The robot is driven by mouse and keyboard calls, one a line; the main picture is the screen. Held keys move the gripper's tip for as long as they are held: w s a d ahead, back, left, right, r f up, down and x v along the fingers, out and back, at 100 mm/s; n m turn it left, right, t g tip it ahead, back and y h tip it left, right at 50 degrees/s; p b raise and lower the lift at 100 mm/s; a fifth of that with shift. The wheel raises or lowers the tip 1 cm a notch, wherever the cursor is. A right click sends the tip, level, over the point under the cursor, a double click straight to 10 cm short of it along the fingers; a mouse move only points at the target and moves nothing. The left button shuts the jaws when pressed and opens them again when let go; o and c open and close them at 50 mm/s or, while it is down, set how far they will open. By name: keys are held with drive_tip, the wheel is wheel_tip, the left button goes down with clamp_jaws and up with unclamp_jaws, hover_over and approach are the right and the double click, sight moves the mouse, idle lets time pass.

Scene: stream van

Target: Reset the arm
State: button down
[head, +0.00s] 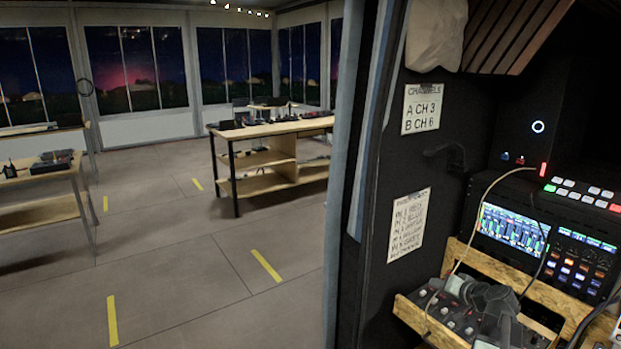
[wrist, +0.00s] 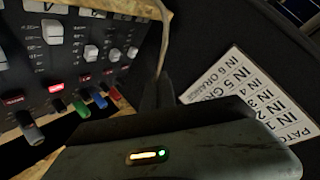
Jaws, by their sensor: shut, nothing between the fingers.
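In the wrist view, the dark grey body of my gripper (wrist: 160,90) fills the bottom, with a small yellow and green light on it. Its narrow dark end points up the picture and is shut, with nothing held. A control box (wrist: 80,60) with knobs and coloured switches is to its left, and a pale cable (wrist: 162,35) runs just beyond its end. I cannot tell whether the cable touches it.
A patch sheet (head: 408,225) hangs on the dark wall, also in the wrist view (wrist: 240,105). A lit mixer screen (head: 512,233) and button panels (head: 580,265) stand at right. A doorway opens left onto clear floor (head: 190,270), with wooden tables (head: 270,130) beyond.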

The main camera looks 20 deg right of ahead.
drive_tip(key=w+a+f+n+g+y+p, duration=0.1)
drive_tip(key=w+a+n+g, duration=0.1)
drive_tip(key=a, duration=0.6)
drive_tip(key=w+a+f+n+g+y+p, duration=0.1)
drive_tip(key=w+a+y, duration=0.1)
drive_tip(key=a, duration=0.6)
drive_tip(key=s+a+f+n+g+h+p, duration=0.1)
drive_tip(key=s+a+g, duration=0.2)
drive_tip(key=a, duration=0.6)
drive_tip(key=s+a+f+n+g+h+p, duration=0.1)
drive_tip(key=s+a+n+g+p, duration=0.1)
drive_tip(key=a, duration=0.7)
drive_tip(key=s+a+f+n+g+h+p, duration=0.1)
drive_tip(key=s+a+g, duration=0.3)
drive_tip(key=a, duration=0.6)
drive_tip(key=shift+s+g+p, duration=0.3)
drive_tip(key=shift+s+p, duration=0.2)
drive_tip(key=shift+s, duration=0.2)
